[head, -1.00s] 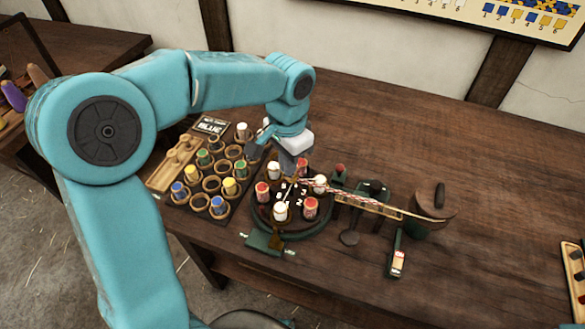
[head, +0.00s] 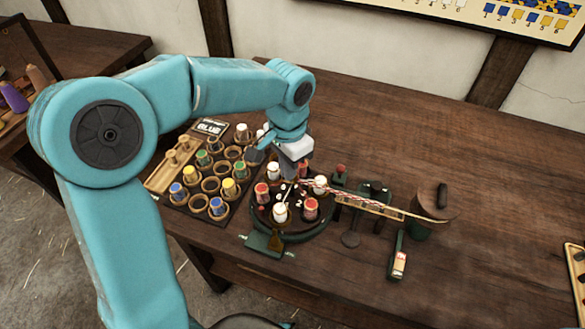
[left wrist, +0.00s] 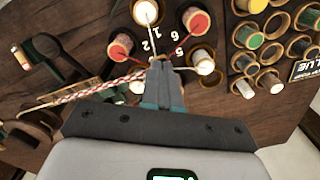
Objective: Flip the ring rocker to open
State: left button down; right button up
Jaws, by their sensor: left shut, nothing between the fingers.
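A low dark green fitting (head: 265,243) with a brownish flap and pale end marks sits at the front of the round braiding stand (head: 290,234). It may be the ring rocker; its open or shut side is too small to read. My left gripper (head: 301,172) is shut and empty, pointing down over the stand's middle, behind and above that fitting. In the left wrist view, the closed fingertips (left wrist: 168,66) are over the numbered disc, among red and white bobbins. The fitting is not clear there. My right gripper is out of view.
A red-and-white braid (head: 365,203) runs right from the stand toward a round drum (head: 432,212). A rack of coloured bobbins (head: 207,187) and a "BLUE" sign (head: 210,127) stand left. A green gauge-like piece (head: 397,258) lies right. The table's right side is mostly clear.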

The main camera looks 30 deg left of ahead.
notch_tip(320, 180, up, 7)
jog(key=p, duration=0.6)
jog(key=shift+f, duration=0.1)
dwell(0.3)
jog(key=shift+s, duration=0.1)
